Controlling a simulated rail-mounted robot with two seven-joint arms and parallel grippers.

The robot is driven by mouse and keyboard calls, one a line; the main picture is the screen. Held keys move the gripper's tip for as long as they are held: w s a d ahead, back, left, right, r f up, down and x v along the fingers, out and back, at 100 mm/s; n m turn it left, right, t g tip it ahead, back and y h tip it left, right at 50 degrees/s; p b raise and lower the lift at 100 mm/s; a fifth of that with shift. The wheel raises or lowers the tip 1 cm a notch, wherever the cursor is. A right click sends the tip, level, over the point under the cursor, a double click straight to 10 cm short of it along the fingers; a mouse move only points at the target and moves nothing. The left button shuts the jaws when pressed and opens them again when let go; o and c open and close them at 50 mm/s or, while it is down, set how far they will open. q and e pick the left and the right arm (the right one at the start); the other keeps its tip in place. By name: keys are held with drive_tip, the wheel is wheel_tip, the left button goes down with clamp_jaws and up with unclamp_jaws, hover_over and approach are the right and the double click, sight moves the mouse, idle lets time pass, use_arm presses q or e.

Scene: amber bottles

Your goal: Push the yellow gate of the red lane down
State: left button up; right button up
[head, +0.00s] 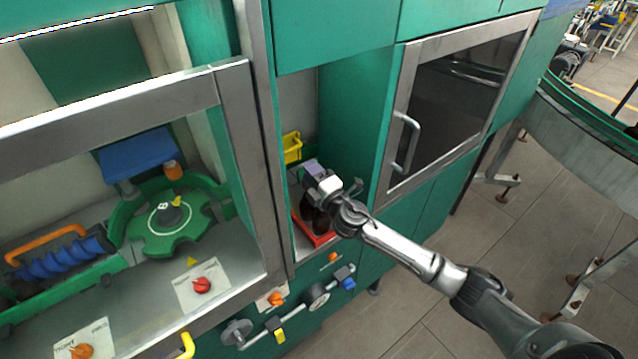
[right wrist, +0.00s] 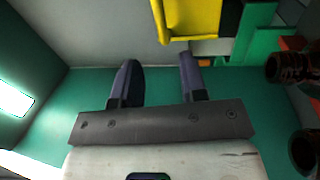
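The yellow gate (head: 292,147) stands at the back of the open niche in the head view. In the right wrist view the yellow gate (right wrist: 190,18) is at the top, cut off by the frame edge. The red lane (head: 318,239) shows as a red edge low in the niche, partly hidden by my right arm. My right gripper (head: 312,168) is inside the niche, in front of and below the gate. Its two fingers (right wrist: 158,65) are apart with nothing between them, and they appear clear of the gate. My left gripper is not in view.
Dark amber bottles (right wrist: 290,68) stand at the right of the wrist view, near a green frame (right wrist: 258,35). The niche's green side wall (head: 355,125) and a glass door with a handle (head: 405,143) are close to my right arm. Knobs (head: 318,296) line the front below.

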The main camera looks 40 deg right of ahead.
drive_tip(key=shift+v, duration=1.9)
drive_tip(key=shift+c, duration=0.2)
